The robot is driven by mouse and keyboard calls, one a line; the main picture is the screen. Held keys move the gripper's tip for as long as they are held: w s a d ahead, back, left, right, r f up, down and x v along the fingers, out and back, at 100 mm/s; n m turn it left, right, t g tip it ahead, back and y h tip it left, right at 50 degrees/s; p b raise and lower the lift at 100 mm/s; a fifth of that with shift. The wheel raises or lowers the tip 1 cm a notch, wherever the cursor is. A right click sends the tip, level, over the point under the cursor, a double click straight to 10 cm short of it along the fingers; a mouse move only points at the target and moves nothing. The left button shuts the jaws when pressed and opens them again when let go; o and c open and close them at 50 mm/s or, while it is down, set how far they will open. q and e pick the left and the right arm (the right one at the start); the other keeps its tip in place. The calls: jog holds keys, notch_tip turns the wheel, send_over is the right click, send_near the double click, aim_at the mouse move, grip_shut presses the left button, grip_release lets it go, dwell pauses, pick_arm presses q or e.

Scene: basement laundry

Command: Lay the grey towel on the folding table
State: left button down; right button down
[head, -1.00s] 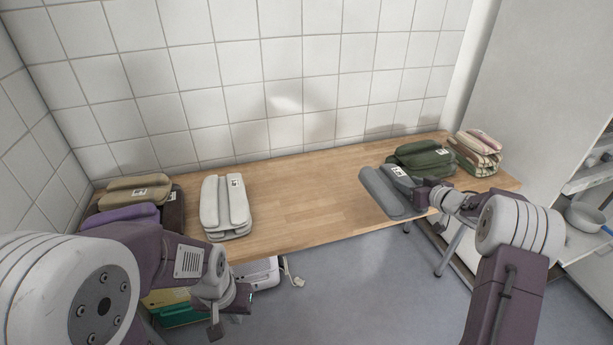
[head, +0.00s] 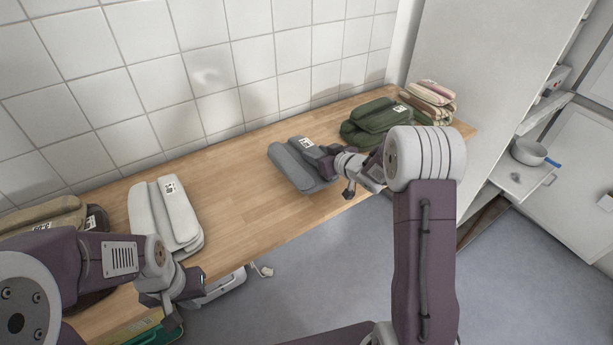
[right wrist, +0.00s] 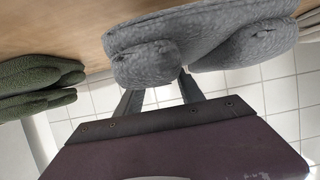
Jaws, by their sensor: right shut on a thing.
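The folded grey towel (head: 290,164) is over the right half of the wooden folding table (head: 228,181), near its front edge and left of the dark green towels. I cannot tell whether its underside fully touches the wood. My right gripper (head: 326,164) is shut on the towel's right end. In the right wrist view, the grey towel (right wrist: 215,38) shows rolled folds, with the gripper fingers (right wrist: 163,92) meeting its near side. My left gripper (head: 172,308) is open and empty, low in front of the table's left part.
A pale towel (head: 165,215) and a brown towel stack (head: 45,215) lie on the left. Dark green towels (head: 375,120) and a pink striped stack (head: 430,100) are on the right. The table's middle is clear. A tiled wall (head: 210,60) stands behind.

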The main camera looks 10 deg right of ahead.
aim_at(313, 169)
jog(key=shift+s+a+f, duration=0.5)
jog(key=shift+a, duration=0.3)
notch_tip(313, 169, down, 4)
jog(key=shift+f+b, duration=0.1)
jog(key=shift+b, duration=0.95)
jog(key=c, duration=0.7)
grip_release()
